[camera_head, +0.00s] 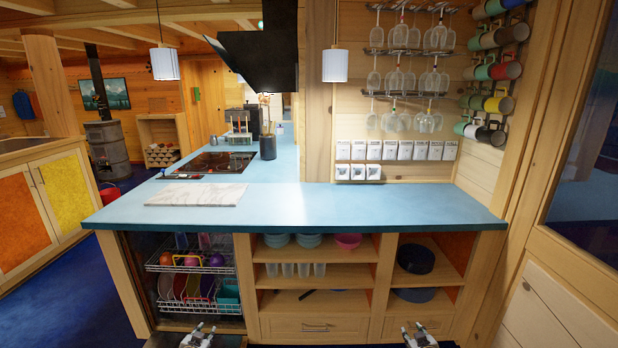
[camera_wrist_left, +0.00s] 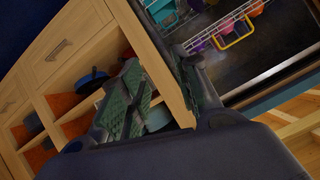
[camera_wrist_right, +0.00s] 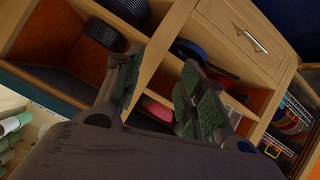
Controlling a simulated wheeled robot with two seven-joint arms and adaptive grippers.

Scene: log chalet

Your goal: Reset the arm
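My left gripper (camera_head: 198,336) shows at the bottom edge of the head view, in front of the open dishwasher bay. In the left wrist view its two green-padded fingers (camera_wrist_left: 160,100) are spread apart with nothing between them. My right gripper (camera_head: 420,336) shows at the bottom edge of the head view, in front of the right-hand drawer. In the right wrist view its fingers (camera_wrist_right: 158,88) are also apart and empty. Both grippers are low, below the counter top (camera_head: 330,206). Most of both arms is out of the head view.
Dish racks (camera_head: 190,268) with colourful dishes stand in the bay at left. Open shelves (camera_head: 315,282) hold bowls, glasses and pans. A marble board (camera_head: 197,194) lies on the counter, with a cooktop (camera_head: 212,163) behind it. The counter's front middle is clear. Mugs and glasses hang at right.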

